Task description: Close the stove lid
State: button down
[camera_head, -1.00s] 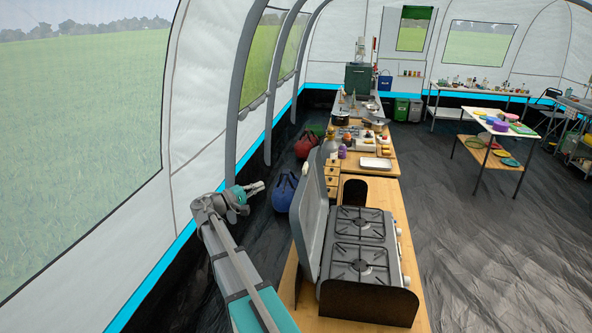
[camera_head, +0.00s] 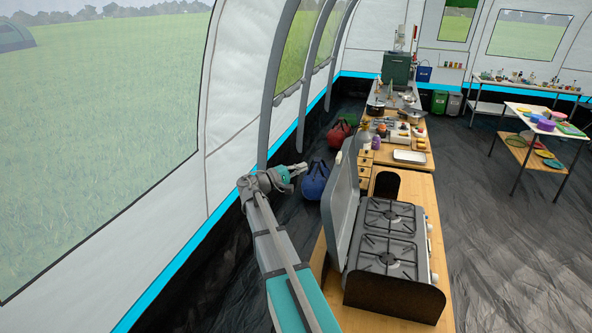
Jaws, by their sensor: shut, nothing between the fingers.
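The stove (camera_head: 388,240) has two burners and stands on a wooden table. Its grey lid (camera_head: 342,205) is open and stands nearly upright along the left side of the burners. Dark side panels stand at the near and far ends of the stove, and knobs line its right side. My gripper (camera_head: 302,168) is shut and empty. It is at the end of my arm, to the left of the lid and apart from it, on the lid's back side. The gripper is small in the picture.
A blue bag (camera_head: 315,181) and a red bag (camera_head: 338,136) lie on the dark floor left of the tables. Beyond the stove are drawers (camera_head: 365,165), a white tray (camera_head: 409,156) and pots. The tent wall is close on the left. Open floor lies to the right.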

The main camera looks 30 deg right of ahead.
aim_at(337, 157)
jog(key=s+d+r+p, duration=0.1)
jog(key=s+d, duration=0.2)
jog(key=d, duration=0.5)
jog(key=shift+s+d+r, duration=0.25)
jog(key=shift+d+r, duration=0.05)
jog(key=shift+s+r+p, duration=0.1)
jog(key=shift+r+p, duration=0.05)
jog(key=shift+p, duration=0.35)
